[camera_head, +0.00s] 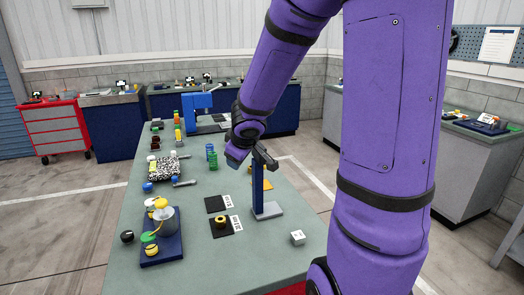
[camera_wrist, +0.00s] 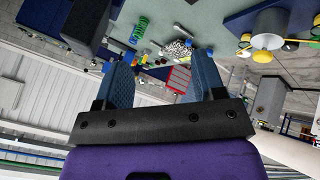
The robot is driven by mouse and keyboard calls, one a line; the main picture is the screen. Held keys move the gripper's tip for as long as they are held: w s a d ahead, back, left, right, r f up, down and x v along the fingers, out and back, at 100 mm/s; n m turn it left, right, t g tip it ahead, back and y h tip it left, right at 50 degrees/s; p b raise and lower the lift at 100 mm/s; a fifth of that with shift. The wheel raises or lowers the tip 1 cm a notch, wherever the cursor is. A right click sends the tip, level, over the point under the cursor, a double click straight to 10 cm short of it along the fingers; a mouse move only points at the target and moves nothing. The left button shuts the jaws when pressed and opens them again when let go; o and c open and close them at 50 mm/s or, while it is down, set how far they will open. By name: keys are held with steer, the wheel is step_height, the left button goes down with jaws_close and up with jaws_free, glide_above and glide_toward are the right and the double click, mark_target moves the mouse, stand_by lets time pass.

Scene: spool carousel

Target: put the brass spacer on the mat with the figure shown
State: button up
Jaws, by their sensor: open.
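A brass-coloured ring, seemingly the brass spacer (camera_head: 221,221), lies on the nearer black mat (camera_head: 231,232) in the head view. A second black mat (camera_head: 214,205) lies just behind it and looks bare. A small white block (camera_head: 297,237) with a faint dark mark stands to the right. My gripper (camera_head: 234,161) is above the table behind the mats, apart from the spacer. In the wrist view its fingers (camera_wrist: 158,82) are spread with nothing between them.
A blue-based carousel (camera_head: 172,246) with yellow and green pieces is at the left. Green and blue cylinders (camera_head: 212,160) stand behind. Table front is mostly clear.

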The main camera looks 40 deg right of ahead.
steer(key=s+a+r+m+h, duration=0.2)
steer(key=s+a+r+m, duration=0.15)
steer(key=s+r, duration=0.7)
steer(key=s+a+r+g+y, duration=0.1)
steer(key=s+a+r+y, duration=0.1)
steer(key=s+a+y, duration=0.3)
steer(key=s+a, duration=0.4)
steer(key=s, duration=0.4)
steer(key=shift+a+r+g, duration=0.15)
steer(key=shift+r+g, duration=0.15)
steer(key=shift+r, duration=0.1)
steer(key=shift+w+m, duration=0.1)
steer(key=shift+m, duration=0.15)
